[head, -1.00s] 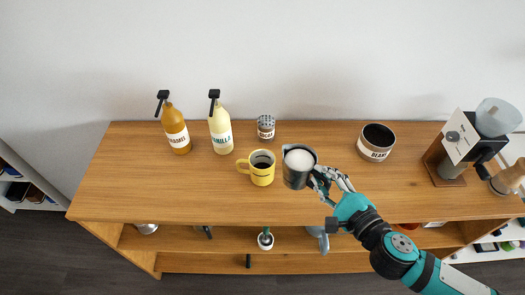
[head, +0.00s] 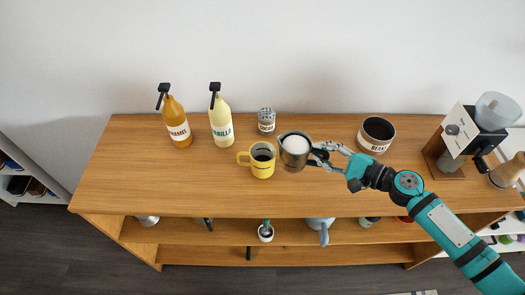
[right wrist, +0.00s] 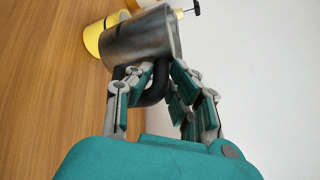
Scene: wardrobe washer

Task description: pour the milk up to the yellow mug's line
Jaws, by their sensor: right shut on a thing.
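The yellow mug (head: 262,160) stands upright on the wooden counter with dark liquid in it and its handle to the left. A metal pitcher (head: 295,158) with white milk inside is just to the right of the mug. My right gripper (head: 322,156) is shut on the pitcher's black handle from the right. In the right wrist view the gripper (right wrist: 158,85) closes around the handle, with the pitcher (right wrist: 140,42) in front and part of the yellow mug (right wrist: 93,36) behind it. The pitcher looks about upright. My left gripper is not in view.
Caramel (head: 177,125) and vanilla (head: 221,125) pump bottles and a cocoa shaker (head: 266,121) stand behind the mug. A beans canister (head: 375,136) and a coffee grinder (head: 460,145) stand at the right. The counter's left and front (head: 180,190) are clear.

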